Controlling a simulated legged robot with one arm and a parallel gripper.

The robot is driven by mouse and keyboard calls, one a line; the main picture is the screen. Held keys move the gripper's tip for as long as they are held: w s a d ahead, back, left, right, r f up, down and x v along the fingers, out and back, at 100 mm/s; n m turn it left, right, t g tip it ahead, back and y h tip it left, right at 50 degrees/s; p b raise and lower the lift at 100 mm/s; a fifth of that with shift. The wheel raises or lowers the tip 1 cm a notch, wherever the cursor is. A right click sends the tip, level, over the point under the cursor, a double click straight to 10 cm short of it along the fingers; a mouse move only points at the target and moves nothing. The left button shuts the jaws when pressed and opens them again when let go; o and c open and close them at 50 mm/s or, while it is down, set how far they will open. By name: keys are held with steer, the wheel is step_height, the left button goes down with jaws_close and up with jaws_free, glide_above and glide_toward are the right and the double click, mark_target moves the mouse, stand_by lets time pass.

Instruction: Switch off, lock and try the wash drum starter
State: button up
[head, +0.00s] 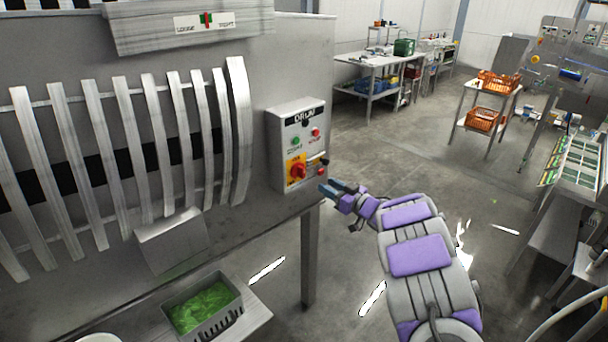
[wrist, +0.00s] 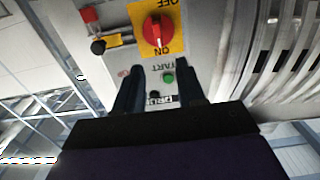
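The wash drum starter (head: 281,124) is a grey box labelled DRUM on the machine's right end. Its red rotary handle (head: 297,170) sits on a yellow plate; in the wrist view, upside down, the handle (wrist: 157,30) appears to point to ON. A green start button (head: 295,140) and a red button (head: 315,132) are above it. A small red item (wrist: 90,14), perhaps a padlock, and a black knob-like part (wrist: 98,46) are at the box's side. My gripper (head: 327,188) is at the box's lower right, fingers apart and empty in the wrist view (wrist: 162,88).
Curved metal slats (head: 160,145) line the drum left of the box. A grey crate of greens (head: 233,312) stands below. A cart with orange crates (head: 498,82) and a workbench (head: 375,60) are farther back. The floor right of the machine is open.

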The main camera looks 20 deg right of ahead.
glide_toward(303, 172)
steer(key=w, duration=0.3)
steer(key=w+a, duration=0.1)
steer(key=w+a+b, duration=0.1)
steer(key=w, duration=0.1)
steer(key=shift+w+a, duration=0.25)
steer(key=shift+w, duration=0.1)
steer(key=shift+w+a+f, duration=0.1)
steer(key=shift+w, duration=0.6)
steer(key=shift+w+d, duration=0.3)
steer(key=shift+w, duration=0.2)
steer(key=shift+a, duration=0.45)
steer(key=shift+c, duration=1)
steer(key=shift+d, duration=0.25)
jaws_close()
